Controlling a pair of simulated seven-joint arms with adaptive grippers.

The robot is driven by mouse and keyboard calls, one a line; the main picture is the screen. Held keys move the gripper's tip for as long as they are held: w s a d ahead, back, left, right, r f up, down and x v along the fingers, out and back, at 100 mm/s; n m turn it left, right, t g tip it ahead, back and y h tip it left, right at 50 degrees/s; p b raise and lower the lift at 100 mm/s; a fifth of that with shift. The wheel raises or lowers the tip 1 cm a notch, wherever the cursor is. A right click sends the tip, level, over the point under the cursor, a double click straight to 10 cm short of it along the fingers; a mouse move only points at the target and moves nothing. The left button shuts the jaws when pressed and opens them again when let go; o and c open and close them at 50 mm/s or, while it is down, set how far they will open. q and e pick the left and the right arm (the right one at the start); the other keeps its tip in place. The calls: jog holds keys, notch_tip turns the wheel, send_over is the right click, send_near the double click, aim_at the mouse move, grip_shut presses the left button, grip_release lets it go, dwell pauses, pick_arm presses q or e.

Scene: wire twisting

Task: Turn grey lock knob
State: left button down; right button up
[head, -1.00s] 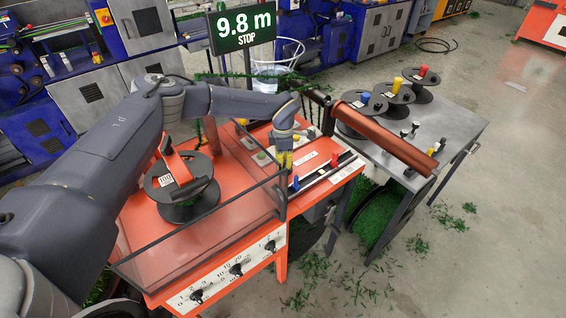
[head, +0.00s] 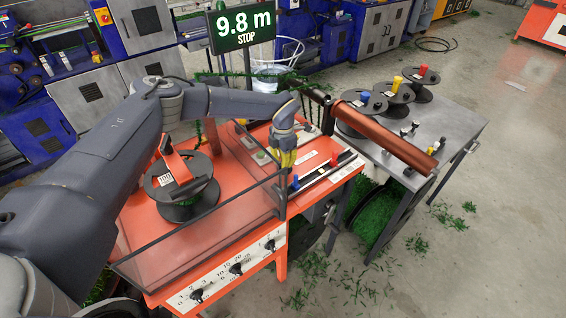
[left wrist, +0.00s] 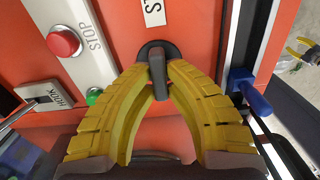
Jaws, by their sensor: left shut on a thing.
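The grey lock knob (left wrist: 158,60) is a dark grey bar-shaped handle on a round base, set on the red panel in the left wrist view. Its bar points down the picture, between the yellow fingers. My left gripper (left wrist: 160,75) is shut on the knob, one fingertip on each side of it. In the head view, my left gripper (head: 284,157) reaches down onto the orange machine's top, and its fingers hide the knob. My right gripper is in neither view.
A red STOP button (left wrist: 64,41), green button (left wrist: 94,97) and HOOK switch (left wrist: 42,97) are left of the knob. A blue handle (left wrist: 249,92) is to the right. A clear guard (head: 205,235) stands in front. The display (head: 243,28) reads 9.8 m STOP.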

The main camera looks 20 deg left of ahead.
pick_arm(q)
jog(key=c, duration=1.4)
grip_release()
notch_tip(320, 180, up, 12)
